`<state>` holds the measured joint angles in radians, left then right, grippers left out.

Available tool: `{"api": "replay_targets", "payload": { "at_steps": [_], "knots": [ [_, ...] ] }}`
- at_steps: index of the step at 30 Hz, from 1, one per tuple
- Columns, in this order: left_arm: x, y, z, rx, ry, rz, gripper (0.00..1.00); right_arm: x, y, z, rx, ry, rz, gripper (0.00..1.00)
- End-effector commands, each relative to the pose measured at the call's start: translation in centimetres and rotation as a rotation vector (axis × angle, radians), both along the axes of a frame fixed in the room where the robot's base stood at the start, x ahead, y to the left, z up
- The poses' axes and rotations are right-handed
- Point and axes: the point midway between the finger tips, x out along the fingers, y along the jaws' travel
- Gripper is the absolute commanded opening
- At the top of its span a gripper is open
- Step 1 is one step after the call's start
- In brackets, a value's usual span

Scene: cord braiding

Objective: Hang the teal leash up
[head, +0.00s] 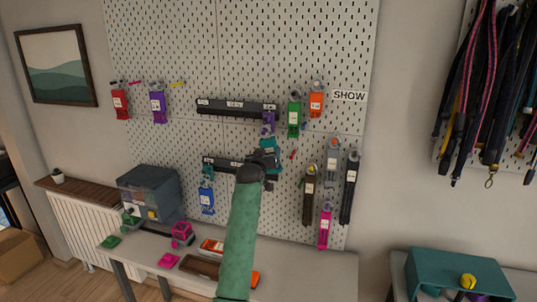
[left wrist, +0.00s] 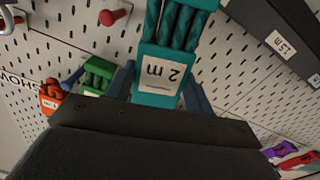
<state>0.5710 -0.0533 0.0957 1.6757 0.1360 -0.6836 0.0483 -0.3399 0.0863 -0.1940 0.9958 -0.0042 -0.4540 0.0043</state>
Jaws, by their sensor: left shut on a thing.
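The teal leash (head: 270,145) is a folded bundle of twisted cord with a white label. In the left wrist view the teal leash (left wrist: 178,28) shows a label reading 2 m, upside down. My left gripper (head: 262,162) is shut on it in front of the pegboard (head: 180,50), just below the upper black rail (head: 235,108). The gripper hides part of the lower black rail (head: 225,165). A bare red peg (head: 293,154) sticks out to the right of the leash; this peg also shows in the left wrist view (left wrist: 112,16). My right gripper is not in view.
Green (head: 294,117), orange (head: 316,104), purple (head: 268,123) and blue (head: 206,197) leashes hang close around the gripper. Brown (head: 308,195) and black (head: 349,187) ones hang lower right. A table (head: 310,275) below holds several bundles and a tray.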

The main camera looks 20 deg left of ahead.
Motion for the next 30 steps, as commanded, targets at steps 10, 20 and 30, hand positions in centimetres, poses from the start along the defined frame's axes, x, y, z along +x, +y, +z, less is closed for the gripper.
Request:
{"api": "replay_targets", "payload": {
  "at_steps": [10,20,30],
  "knots": [
    [-0.01,0.0,-0.33,0.0,-0.001,0.0,0.29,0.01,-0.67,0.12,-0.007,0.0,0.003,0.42],
    [0.0,-0.01,-0.35,0.0,-0.001,0.0,0.29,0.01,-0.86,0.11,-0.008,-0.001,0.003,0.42],
    [0.0,0.0,-0.36,0.0,0.0,0.0,0.78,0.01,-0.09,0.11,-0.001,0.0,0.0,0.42]
  ]
}}
